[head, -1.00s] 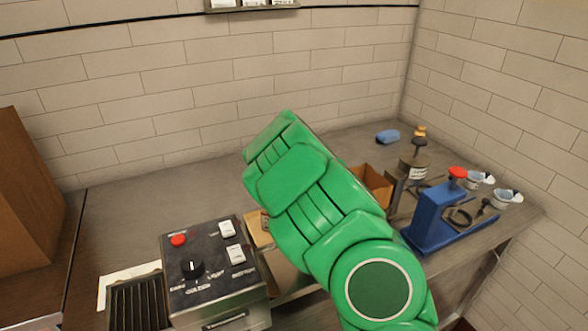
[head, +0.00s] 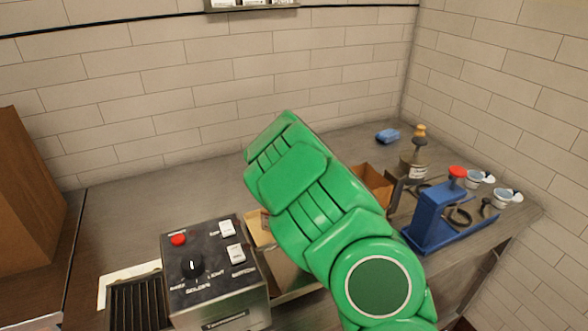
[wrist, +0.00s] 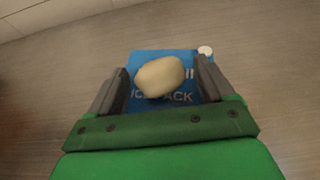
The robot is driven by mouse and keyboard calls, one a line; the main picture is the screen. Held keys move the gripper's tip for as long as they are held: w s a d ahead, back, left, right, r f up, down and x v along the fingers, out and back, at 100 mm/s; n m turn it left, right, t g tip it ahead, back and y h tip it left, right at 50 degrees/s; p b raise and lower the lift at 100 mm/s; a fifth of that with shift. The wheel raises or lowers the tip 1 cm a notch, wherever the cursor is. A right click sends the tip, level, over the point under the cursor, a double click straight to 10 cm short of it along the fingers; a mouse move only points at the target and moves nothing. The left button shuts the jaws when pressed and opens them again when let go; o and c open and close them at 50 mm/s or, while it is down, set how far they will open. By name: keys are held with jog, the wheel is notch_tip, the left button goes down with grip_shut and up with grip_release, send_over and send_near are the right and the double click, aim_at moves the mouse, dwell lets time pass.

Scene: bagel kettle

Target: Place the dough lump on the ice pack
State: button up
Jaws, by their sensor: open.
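In the wrist view the dough lump (wrist: 160,76), pale and rounded, lies over the blue ice pack (wrist: 146,57), whose white lettering is partly covered by it. My gripper (wrist: 161,72) is open, with one dark finger on each side of the lump and a small gap showing at both sides. The lump appears to rest on the pack. In the head view my green arm hides my gripper, the lump and the pack beneath it.
A control box with a red button (head: 178,239) stands in front at left. A blue press (head: 435,215), a jar (head: 413,166), small cups (head: 480,179) and a blue block (head: 388,136) are at right.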

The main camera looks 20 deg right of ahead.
jog(key=shift+r, duration=0.1)
jog(key=v, duration=1.2)
jog(key=shift+r, duration=0.1)
dwell(0.4)
